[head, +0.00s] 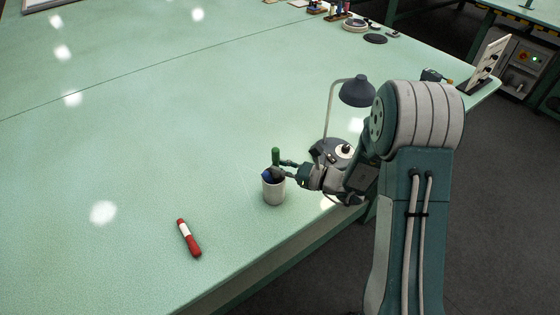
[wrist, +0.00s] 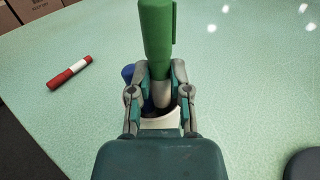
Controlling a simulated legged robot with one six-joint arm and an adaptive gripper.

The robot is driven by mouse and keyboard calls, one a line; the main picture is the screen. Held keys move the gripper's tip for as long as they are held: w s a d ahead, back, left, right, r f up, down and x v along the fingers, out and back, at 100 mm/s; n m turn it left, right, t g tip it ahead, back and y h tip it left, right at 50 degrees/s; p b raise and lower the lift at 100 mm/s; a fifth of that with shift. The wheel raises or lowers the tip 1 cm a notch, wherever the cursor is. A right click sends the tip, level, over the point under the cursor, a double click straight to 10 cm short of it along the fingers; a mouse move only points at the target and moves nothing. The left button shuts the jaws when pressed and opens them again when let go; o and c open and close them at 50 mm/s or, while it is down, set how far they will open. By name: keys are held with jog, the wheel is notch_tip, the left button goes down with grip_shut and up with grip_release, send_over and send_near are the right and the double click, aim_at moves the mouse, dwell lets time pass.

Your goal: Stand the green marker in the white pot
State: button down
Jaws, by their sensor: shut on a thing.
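The green marker (wrist: 157,35) is upright between the fingers of my gripper (wrist: 158,85), its green cap pointing up. In the head view the green marker (head: 275,156) shows above the white pot (head: 274,192), and my gripper (head: 283,170) reaches it from the right. My gripper is shut on the marker. The marker's lower end is at the mouth of the white pot (wrist: 160,119); my gripper hides how deep it is. A blue marker (head: 267,174) leans in the pot, and its blue end also shows in the wrist view (wrist: 128,73).
A red and white marker (head: 189,238) lies on the green table left of the pot. A desk lamp (head: 357,91) stands close behind my gripper. Small items (head: 355,25) sit at the far edge.

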jog(key=shift+f, duration=0.25)
jog(key=shift+c, duration=2.4)
grip_release()
jog(key=v, duration=1.2)
